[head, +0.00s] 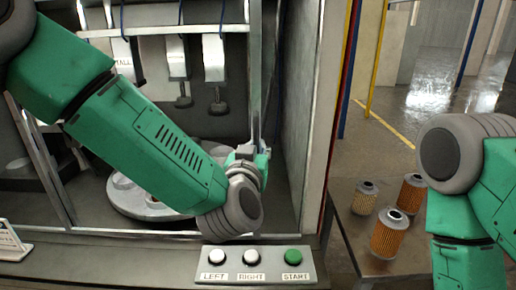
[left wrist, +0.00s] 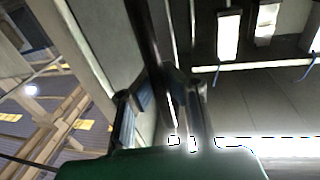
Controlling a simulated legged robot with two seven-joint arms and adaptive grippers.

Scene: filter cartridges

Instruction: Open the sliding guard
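The sliding guard is a pale metal frame with a vertical edge bar (head: 255,70) at the right of the machine opening. I cannot tell whether a clear pane fills it. My left arm reaches across the opening, and my left gripper (head: 258,148) is at the lower part of that bar, partly hidden by my wrist. In the left wrist view my left gripper (left wrist: 163,108) has its two fingers apart, with a dark upright bar (left wrist: 150,50) between or just beyond them. Contact is not clear. My right arm shows at the right edge; its gripper is out of view.
Inside the machine are a round turntable (head: 125,198) and hanging clamps (head: 214,60). A button panel (head: 256,266) with LEFT, RIGHT and START stands in front. Several filter cartridges (head: 388,234) stand on a side table (head: 345,215) at the right. A wall (head: 300,120) bounds the opening's right side.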

